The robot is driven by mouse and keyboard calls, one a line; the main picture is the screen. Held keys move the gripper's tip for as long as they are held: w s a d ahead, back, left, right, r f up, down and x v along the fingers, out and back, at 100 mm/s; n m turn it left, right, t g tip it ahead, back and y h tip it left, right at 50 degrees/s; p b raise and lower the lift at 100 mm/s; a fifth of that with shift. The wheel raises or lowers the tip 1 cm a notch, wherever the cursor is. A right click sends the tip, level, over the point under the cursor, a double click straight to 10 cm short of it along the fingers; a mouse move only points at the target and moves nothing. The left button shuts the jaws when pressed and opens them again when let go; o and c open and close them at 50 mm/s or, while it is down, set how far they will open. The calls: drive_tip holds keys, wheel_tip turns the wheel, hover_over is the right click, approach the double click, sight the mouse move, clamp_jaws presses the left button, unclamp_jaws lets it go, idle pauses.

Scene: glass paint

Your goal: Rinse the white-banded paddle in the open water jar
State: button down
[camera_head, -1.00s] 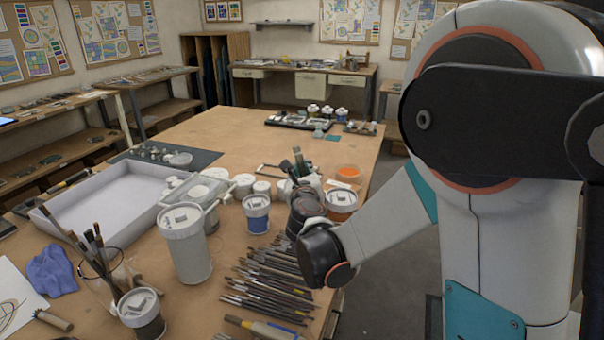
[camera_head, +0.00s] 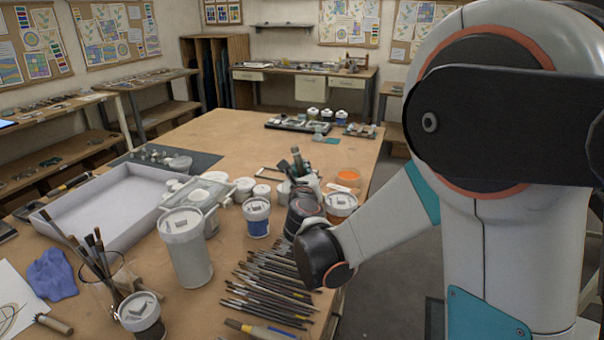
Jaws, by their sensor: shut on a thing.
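I cannot make out a white band or name the paddle for certain. A tall whitish jar (camera_head: 187,255) with a pale top stands left of the gripper. Which jar is the open water jar cannot be told; part of the space beyond the gripper is hidden.
Blue-banded (camera_head: 257,222) and orange-banded (camera_head: 340,208) jars flank the gripper. Several brushes (camera_head: 265,285) lie in front. A white tray (camera_head: 95,235), a glass of brushes (camera_head: 100,285) and a blue cloth (camera_head: 52,275) are at left. The table's far middle (camera_head: 235,135) is clear.

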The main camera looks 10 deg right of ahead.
sight(297, 156)
drive_tip(key=shift+w+a+r+p, duration=0.15)
drive_tip(key=shift+r+p, duration=0.25)
drive_tip(key=shift+r, duration=0.25)
drive_tip(key=shift+w+a+r+p, duration=0.1)
drive_tip(key=shift+a+r+p, duration=0.1)
drive_tip(key=shift+r+p, duration=0.4)
drive_tip(key=shift+w+a+r+p, duration=0.15)
drive_tip(key=shift+r+p, duration=0.1)
drive_tip(key=shift+r, duration=0.5)
wheel_tip(297, 156, up, 4)
drive_tip(key=p, duration=0.3)
drive_tip(key=shift+r, duration=0.2)
